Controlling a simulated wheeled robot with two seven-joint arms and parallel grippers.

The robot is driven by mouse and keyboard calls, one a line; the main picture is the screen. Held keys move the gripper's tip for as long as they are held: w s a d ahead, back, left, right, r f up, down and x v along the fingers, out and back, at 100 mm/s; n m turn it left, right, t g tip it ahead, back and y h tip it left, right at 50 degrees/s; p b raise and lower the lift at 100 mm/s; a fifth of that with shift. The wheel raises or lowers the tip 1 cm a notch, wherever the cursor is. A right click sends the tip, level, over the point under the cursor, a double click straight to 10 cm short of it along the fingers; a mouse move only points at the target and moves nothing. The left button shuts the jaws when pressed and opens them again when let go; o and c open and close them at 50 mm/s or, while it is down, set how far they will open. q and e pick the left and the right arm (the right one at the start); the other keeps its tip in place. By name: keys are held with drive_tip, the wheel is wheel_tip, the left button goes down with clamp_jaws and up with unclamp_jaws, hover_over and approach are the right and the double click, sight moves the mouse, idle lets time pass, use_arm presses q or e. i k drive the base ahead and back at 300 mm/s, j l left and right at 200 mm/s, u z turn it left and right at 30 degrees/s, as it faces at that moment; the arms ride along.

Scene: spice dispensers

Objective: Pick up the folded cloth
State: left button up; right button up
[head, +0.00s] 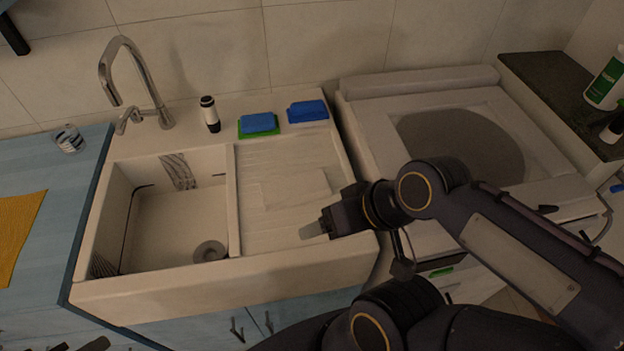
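A folded blue cloth (307,111) lies on the back right of the sink's ledge, behind the ribbed drainboard. A pale flat rectangle (296,188), perhaps a folded white cloth, lies on the drainboard; its colour nearly matches the surface. My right gripper (312,230) is over the front right of the drainboard, pointing left, in front of the pale rectangle and apart from the blue cloth. Its fingers overlap from this angle, and nothing shows between them. Only dark tips of what seems my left gripper (82,345) show at the bottom left edge.
A blue sponge on a green pad (258,123) and a dark-capped bottle (210,114) stand left of the blue cloth. The tap (135,85) rises over the empty basin (165,225). A yellow cloth (18,235) lies on the left counter. A washing machine (460,145) stands right.

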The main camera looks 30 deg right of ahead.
sight(300, 188)
drive_tip(key=z, duration=0.95)
